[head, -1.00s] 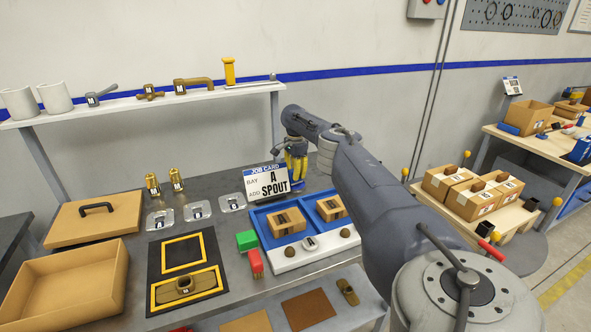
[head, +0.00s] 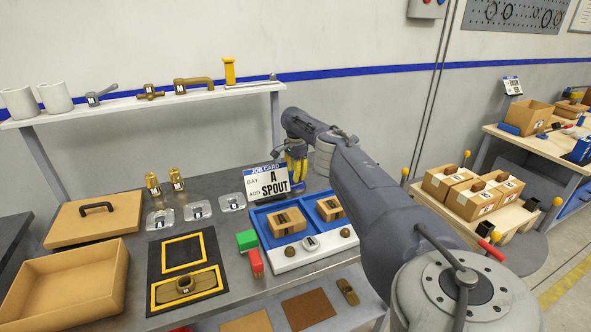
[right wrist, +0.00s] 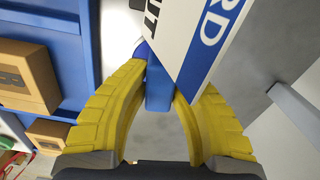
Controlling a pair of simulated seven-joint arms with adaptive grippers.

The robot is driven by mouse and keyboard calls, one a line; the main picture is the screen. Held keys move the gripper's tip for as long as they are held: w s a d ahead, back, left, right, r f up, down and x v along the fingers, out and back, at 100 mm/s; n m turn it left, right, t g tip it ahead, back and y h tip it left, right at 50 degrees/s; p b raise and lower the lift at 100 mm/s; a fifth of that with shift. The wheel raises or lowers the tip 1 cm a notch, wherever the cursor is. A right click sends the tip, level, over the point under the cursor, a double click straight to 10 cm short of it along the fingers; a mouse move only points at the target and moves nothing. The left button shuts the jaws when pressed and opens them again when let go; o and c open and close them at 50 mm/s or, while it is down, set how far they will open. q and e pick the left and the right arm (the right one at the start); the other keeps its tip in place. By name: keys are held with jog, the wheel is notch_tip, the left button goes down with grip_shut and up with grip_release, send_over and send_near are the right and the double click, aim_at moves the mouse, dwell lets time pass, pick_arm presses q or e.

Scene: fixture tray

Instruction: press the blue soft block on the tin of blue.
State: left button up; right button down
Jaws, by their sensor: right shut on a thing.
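My right gripper (head: 298,176) has yellow fingers and hangs behind the right edge of the job card in the head view. In the right wrist view the gripper (right wrist: 160,88) is shut on the blue soft block (right wrist: 158,92), which shows between the fingertips. The card partly covers the block's far end. A darker blue rounded patch (right wrist: 141,50) shows just beyond the block; I cannot tell if it is the tin of blue, or whether the block touches it. My left gripper is not in view.
The job card (head: 267,183) stands close beside the gripper. A blue tray (head: 260,222) with two cardboard boxes lies in front of it. A green block (head: 247,240) and a red block (head: 256,262) stand left of the tray. A shelf (head: 140,110) runs behind.

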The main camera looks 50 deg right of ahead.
dwell(0.6)
jog(key=shift+r, duration=3.5)
